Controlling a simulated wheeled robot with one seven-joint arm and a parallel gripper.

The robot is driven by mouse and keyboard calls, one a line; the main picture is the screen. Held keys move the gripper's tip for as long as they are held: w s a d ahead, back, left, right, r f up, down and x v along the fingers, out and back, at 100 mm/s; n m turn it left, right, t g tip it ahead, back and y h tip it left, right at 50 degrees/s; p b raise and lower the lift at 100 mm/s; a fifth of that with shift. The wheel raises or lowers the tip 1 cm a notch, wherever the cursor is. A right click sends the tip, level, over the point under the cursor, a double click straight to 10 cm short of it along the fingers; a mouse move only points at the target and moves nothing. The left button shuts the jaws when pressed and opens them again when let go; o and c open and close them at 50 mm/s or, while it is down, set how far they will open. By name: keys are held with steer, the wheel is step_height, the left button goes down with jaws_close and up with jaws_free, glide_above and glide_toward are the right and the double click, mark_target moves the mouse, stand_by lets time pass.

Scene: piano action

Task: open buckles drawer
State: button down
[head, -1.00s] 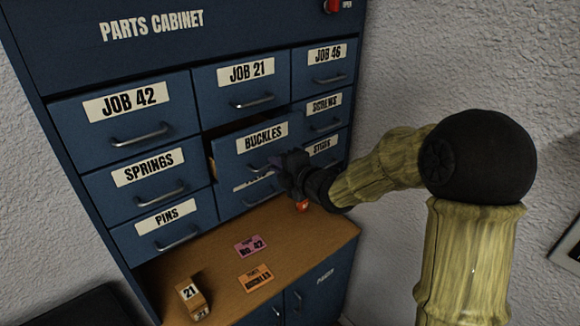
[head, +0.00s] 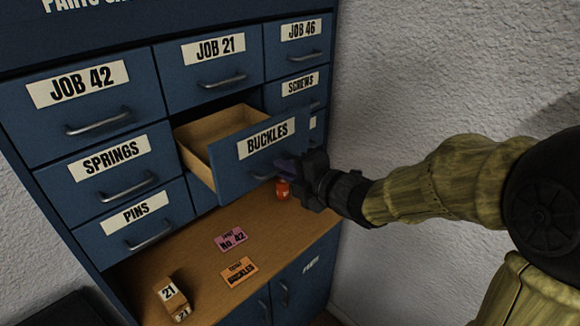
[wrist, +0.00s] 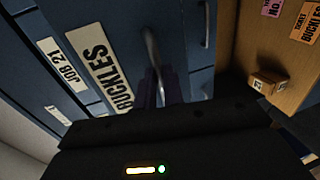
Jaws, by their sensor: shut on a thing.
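The buckles drawer (head: 252,158) is a blue drawer with a white BUCKLES label, in the middle column of the cabinet. In the head view it is pulled well out, and its wooden inside shows, with no contents visible in the part I see. My gripper (head: 290,168) is at the front of this drawer, shut on its metal handle. In the wrist view the drawer front (wrist: 125,65) fills the middle, and the handle (wrist: 153,50) runs down between the fingers of my gripper (wrist: 160,92). The gripper hides part of the handle.
Shut drawers surround it: JOB 21 (head: 208,72) above, SPRINGS (head: 105,170) and PINS (head: 135,225) left, SCREWS (head: 298,92) right. The wooden ledge below holds a pink card (head: 231,239), an orange card (head: 238,271), a small block (head: 173,299) and an orange-red object (head: 282,189).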

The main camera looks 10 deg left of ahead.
steer(key=c, duration=1.5)
jaws_free()
steer(key=b+v, duration=0.2)
steer(key=v, duration=1.5)
steer(key=shift+d, duration=0.2)
steer(key=shift+s, duration=0.1)
